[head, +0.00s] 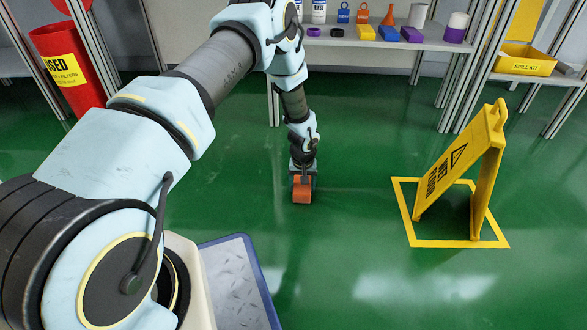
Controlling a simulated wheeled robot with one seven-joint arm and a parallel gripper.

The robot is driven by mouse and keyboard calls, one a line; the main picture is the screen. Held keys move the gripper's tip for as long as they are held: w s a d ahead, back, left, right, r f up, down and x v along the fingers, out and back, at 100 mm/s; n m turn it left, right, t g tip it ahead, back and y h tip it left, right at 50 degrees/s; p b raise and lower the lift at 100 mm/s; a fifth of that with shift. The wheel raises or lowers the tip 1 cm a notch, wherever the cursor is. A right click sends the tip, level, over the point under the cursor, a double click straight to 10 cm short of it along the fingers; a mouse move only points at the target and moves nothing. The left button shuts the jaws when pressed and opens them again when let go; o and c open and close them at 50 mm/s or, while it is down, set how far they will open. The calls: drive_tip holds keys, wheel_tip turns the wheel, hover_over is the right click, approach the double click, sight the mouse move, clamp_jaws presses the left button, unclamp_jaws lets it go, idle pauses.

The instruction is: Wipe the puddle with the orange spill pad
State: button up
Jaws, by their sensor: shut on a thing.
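An orange block-shaped pad (302,190), which looks like the spill pad, is low over the green floor in the middle of the head view. My gripper (303,177) points down and is shut on it from above. I cannot tell whether the pad touches the floor. No puddle edge stands out clearly. The glossy floor shows faint sheen around the pad and bright patches at the lower right, and I cannot tell water from reflections.
A yellow folding warning sign (459,170) stands inside a yellow floor square (499,243) at right. A shelf (350,43) with bottles and coloured items is behind. A red bin (69,70) is at upper left, a yellow spill kit box (525,62) at upper right. Floor around the pad is clear.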

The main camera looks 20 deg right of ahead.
drive_tip(key=shift+w+a+f, duration=0.1)
drive_tip(key=shift+w+a, duration=0.1)
drive_tip(key=shift+a, duration=0.2)
drive_tip(key=shift+w+a+r+p, duration=0.3)
drive_tip(key=shift+a+p, duration=0.15)
drive_tip(key=shift+a, duration=0.1)
drive_tip(key=shift+r+p, duration=2.6)
drive_tip(key=shift+r, duration=1.15)
